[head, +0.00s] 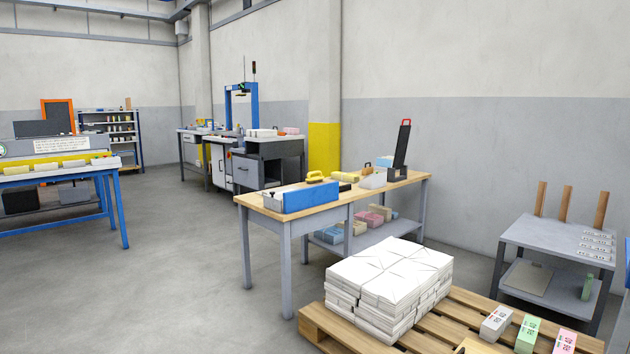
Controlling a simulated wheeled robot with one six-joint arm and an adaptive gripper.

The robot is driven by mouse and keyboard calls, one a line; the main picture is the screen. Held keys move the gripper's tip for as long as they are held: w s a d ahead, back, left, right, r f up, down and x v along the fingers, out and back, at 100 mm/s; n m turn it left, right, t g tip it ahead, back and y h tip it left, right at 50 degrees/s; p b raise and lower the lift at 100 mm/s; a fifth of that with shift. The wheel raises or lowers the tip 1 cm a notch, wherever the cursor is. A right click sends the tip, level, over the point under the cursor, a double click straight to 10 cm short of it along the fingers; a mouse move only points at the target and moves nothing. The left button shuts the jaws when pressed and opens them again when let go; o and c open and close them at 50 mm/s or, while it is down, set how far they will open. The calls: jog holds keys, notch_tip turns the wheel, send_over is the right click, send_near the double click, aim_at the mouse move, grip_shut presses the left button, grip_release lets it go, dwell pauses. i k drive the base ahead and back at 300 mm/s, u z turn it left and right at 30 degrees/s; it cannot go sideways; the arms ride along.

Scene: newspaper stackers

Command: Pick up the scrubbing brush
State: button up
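A small yellow object with a raised handle (315,177), which may be the scrubbing brush, sits on the wooden-topped workbench (408,184), behind a blue and grey box-like holder (311,198). It is too small here to tell bristles. Another flat yellow item (345,177) lies to its right, with a dark item (345,187) just in front. My gripper is not in view.
A pallet (450,334) with stacked white paper bundles (375,280) stands in front of the workbench. A grey side table (545,236) is at the right, a blue-framed table (60,179) at the left. The grey floor left of the workbench is clear.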

aim_at(316, 179)
jog(key=u, duration=0.35)
jog(key=i, duration=1)
jog(key=u, duration=0.6)
jog(key=i, duration=1.85)
jog(key=u, duration=0.3)
jog(key=i, duration=3.6)
jog(key=z, duration=1.05)
jog(key=i, duration=1)
jog(key=z, duration=1.9)
jog(key=i, duration=0.95)
jog(key=z, duration=0.5)
